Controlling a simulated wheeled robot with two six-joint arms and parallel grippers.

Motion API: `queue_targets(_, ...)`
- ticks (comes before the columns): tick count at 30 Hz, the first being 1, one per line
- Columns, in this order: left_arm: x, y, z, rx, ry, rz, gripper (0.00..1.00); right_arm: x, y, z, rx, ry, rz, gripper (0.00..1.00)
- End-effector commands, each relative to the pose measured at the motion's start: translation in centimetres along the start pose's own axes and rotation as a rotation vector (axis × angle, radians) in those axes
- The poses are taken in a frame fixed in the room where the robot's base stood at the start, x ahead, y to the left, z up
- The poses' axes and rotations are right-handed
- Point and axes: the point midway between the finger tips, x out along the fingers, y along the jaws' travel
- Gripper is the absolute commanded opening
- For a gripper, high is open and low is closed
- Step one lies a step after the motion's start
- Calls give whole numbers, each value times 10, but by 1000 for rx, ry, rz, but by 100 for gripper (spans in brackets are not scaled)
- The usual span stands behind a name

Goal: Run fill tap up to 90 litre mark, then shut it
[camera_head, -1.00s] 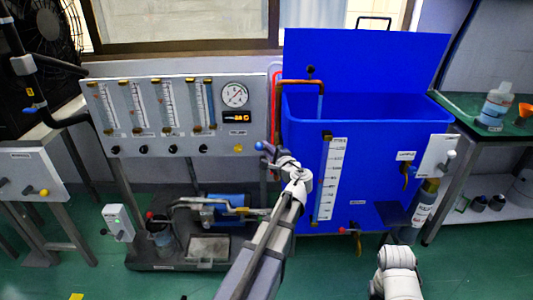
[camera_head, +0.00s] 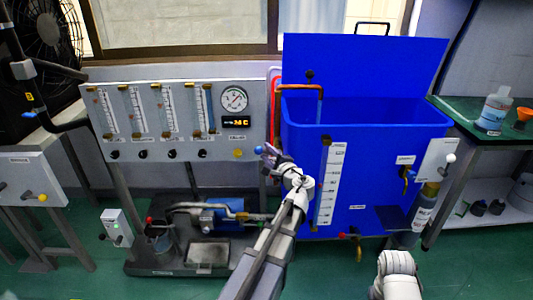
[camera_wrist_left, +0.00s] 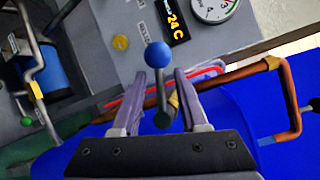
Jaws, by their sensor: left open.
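The blue tank (camera_head: 375,205) has its lid raised and a white scale (camera_head: 331,185) on its front. The marks and water level are too small to read. A copper fill pipe (camera_head: 300,87) bends over the tank's rim; I cannot tell whether water runs from it. A lever with a blue ball knob (camera_head: 258,149) stands by the tank's left edge; the knob also shows in the left wrist view (camera_wrist_left: 148,42). My left gripper (camera_wrist_left: 160,88) is open, with the lever between its fingers, apparently untouched. My right gripper is not in view; only that arm shows.
A grey panel (camera_head: 165,95) with flow tubes and a round gauge (camera_head: 233,99) stands left of the tank. A pump with a blue motor (camera_head: 222,217) sits below. A green-topped bench (camera_head: 500,130) with a bottle (camera_head: 494,108) is at right.

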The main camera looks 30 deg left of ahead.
Motion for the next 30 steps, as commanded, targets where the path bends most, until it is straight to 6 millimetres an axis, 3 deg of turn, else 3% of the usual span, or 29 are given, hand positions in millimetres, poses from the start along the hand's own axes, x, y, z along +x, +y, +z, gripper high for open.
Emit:
queue_targets(6, -39, 0, 2, 0, 2, -1, 44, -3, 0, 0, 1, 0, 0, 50)
queue_targets(13, -65, 0, 1, 1, 1, -1, 44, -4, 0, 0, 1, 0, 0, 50)
queue_targets(25, -69, 0, 1, 0, -1, 0, 44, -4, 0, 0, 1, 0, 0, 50)
queue_targets(30, -53, 0, 11, 3, 83, 11, 44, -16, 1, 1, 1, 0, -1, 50)
